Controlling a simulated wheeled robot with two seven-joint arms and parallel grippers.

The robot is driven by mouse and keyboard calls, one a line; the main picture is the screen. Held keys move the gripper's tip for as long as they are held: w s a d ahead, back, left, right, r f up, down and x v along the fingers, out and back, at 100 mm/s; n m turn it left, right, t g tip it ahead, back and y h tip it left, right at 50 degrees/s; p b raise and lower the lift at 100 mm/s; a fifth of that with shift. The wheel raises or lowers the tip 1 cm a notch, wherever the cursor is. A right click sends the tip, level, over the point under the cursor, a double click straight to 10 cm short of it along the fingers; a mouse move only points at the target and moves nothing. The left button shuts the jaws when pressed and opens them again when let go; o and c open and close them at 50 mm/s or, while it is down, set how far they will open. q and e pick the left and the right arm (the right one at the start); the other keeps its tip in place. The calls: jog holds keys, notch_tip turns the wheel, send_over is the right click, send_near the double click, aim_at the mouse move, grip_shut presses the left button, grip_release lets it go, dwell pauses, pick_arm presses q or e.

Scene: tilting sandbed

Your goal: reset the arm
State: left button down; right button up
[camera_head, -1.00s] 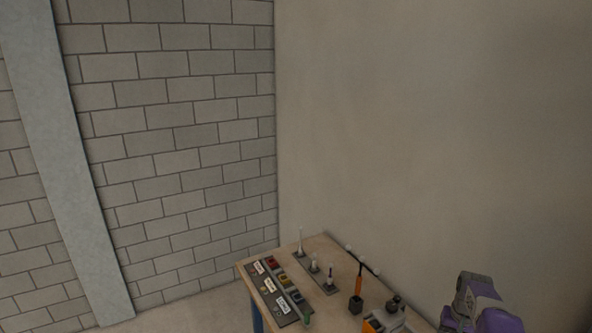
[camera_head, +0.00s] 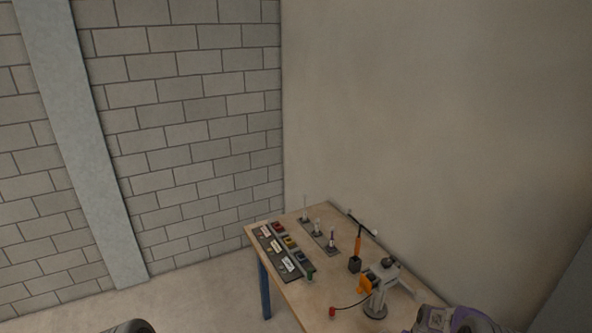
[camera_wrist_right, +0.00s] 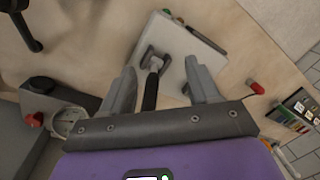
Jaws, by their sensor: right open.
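My right gripper (camera_wrist_right: 165,92) is open in the right wrist view, its two grey fingers spread apart. Between and beyond them is a light grey block (camera_wrist_right: 188,52) with a metal loop and a black handle (camera_wrist_right: 151,90). I cannot tell whether the fingers touch it. In the head view only the purple part of my right arm shows at the bottom right edge; its fingertips are hidden. My left gripper is not seen; a dark rounded part at the bottom left edge is all that shows there.
A wooden table (camera_head: 300,285) stands in the corner by a plain wall. On it are a labelled panel with coloured bins (camera_head: 284,252), a strip with small posts (camera_head: 318,235), an orange-handled tool in a black holder (camera_head: 354,264), a white stand (camera_head: 377,302) and a red knob (camera_head: 332,312).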

jog(key=s+a+f+n+y, duration=0.1)
jog(key=s+a+f, duration=0.75)
jog(key=a, duration=0.45)
jog(key=s+a+y, duration=0.2)
jog(key=s+a, duration=0.9)
jog(key=s, duration=0.4)
notch_tip(320, 180, down, 14)
jog(key=b, duration=1.4)
jog(key=shift+w+d+n, duration=0.2)
jog(key=shift+d+n, duration=0.1)
jog(key=shift+n, duration=0.1)
